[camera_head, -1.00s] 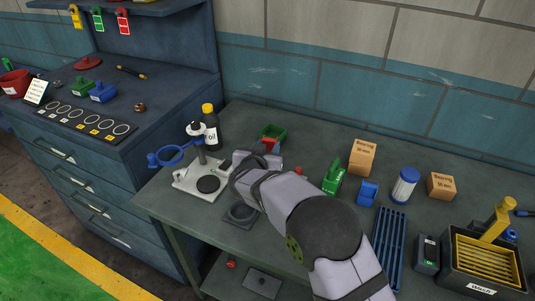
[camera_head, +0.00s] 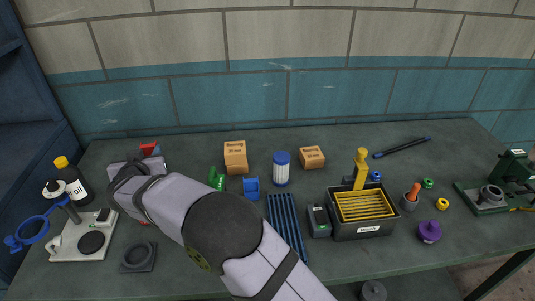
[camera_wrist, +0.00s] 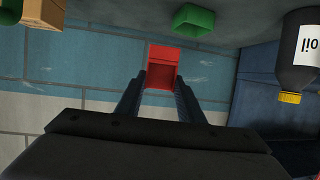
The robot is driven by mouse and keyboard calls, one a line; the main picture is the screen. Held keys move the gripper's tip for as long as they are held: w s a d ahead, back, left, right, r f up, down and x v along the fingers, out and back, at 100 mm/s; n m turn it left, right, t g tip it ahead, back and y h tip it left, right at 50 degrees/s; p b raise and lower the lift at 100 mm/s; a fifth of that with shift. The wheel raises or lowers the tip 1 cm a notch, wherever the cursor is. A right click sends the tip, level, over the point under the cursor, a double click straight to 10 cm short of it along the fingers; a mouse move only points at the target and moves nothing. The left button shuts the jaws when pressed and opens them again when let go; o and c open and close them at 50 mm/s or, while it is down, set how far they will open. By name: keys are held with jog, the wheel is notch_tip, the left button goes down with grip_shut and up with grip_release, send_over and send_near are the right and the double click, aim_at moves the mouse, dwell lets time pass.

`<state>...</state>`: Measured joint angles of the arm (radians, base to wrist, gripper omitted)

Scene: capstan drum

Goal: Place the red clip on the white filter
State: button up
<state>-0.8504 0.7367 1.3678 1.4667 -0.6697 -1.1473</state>
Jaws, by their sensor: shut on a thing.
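The red clip (camera_wrist: 163,56) is a boxy piece pinched between the two dark fingers of my gripper (camera_wrist: 162,82) in the wrist view. In the head view the red clip (camera_head: 150,149) shows just past the end of my arm, at the left of the bench; the fingers are mostly hidden there. The white filter (camera_head: 281,174), a white cylinder with a blue cap, stands upright mid-bench, to the right of my gripper and well apart from the clip.
An oil bottle (camera_head: 72,182) and a grey stand with a blue ring (camera_head: 32,230) are at the left. Boxes (camera_head: 236,156) (camera_head: 312,157) flank the filter at the back. A blue clip (camera_head: 251,187) and a blue slotted rack (camera_head: 287,226) lie in front of the filter. A dark bin (camera_head: 363,226) stands right.

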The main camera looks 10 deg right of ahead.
jog(key=w+d+r+m+h+p, duration=0.15)
jog(key=d+r, duration=0.25)
jog(key=d, duration=0.5)
jog(key=w+d+r+m+h, duration=0.3)
jog(key=d+r, duration=0.1)
jog(key=d, duration=0.5)
jog(key=w+d+r+m+h+p, duration=0.1)
jog(key=w+d+r+m+h, duration=0.2)
jog(key=d, duration=0.6)
jog(key=s+d+m+g+h, duration=0.3)
jog(key=s+d+g+h, duration=0.1)
jog(key=s+d, duration=0.45)
notch_tip(320, 180, down, 11)
jog(key=w, duration=0.1)
jog(key=shift+d, duration=0.35)
jog(key=shift+f, duration=0.15)
jog(key=o, duration=1)
